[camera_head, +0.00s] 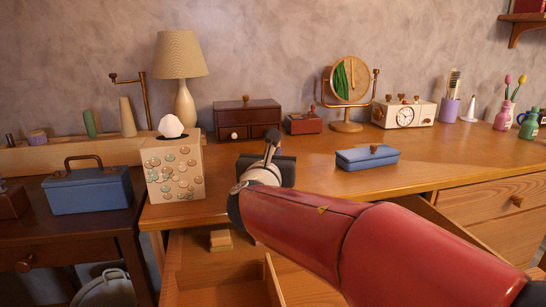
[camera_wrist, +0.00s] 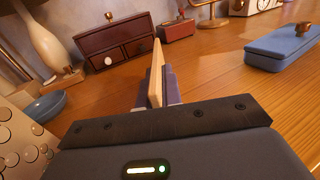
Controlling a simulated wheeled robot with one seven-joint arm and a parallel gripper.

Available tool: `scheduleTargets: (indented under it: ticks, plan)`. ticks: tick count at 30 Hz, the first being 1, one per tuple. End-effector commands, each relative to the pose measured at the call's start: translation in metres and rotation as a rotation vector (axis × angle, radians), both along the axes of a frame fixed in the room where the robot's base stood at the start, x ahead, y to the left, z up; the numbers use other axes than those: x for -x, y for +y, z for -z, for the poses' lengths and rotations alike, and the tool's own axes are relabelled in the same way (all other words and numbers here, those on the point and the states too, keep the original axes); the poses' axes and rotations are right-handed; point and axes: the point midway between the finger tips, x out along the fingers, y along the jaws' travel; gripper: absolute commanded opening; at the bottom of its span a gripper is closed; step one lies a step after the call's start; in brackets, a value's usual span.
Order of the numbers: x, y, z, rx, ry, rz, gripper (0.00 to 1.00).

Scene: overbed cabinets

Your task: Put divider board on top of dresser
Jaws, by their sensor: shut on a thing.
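The divider board (camera_wrist: 157,72), a thin light-wood panel seen nearly edge-on, is upright between the fingers of my gripper (camera_wrist: 160,88) in the wrist view. My gripper is shut on it. In the head view my gripper (camera_head: 268,168) is over the front left part of the wooden dresser top (camera_head: 440,165), and the board is hidden behind my gripper and arm. The dresser top also fills the wrist view (camera_wrist: 220,75). I cannot tell whether the board's lower edge touches the surface.
A blue lidded box (camera_head: 367,159) sits right of my gripper, a tissue box (camera_head: 174,170) left. A dark drawer chest (camera_head: 247,119), small red box (camera_head: 303,123), mirror (camera_head: 350,90) and lamp (camera_head: 181,75) stand behind. An open drawer (camera_head: 205,270) lies below. Bare wood surrounds my gripper.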

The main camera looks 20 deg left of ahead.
Motion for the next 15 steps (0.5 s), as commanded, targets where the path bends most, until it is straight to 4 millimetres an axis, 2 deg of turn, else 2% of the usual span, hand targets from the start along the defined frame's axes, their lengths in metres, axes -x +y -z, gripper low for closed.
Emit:
scheduleTargets:
  ticks: [6,7,12,15]
  plan:
    - [-0.0001,0.0,0.0026,-0.001,0.0,0.0,0.0]
    - [-0.0001,0.0,0.0026,-0.001,0.0,0.0,0.08]
    - [-0.0001,0.0001,0.0014,0.0,0.0,0.0,0.29]
    - [-0.0001,0.0001,0.0014,0.0,0.0,0.0,0.29]
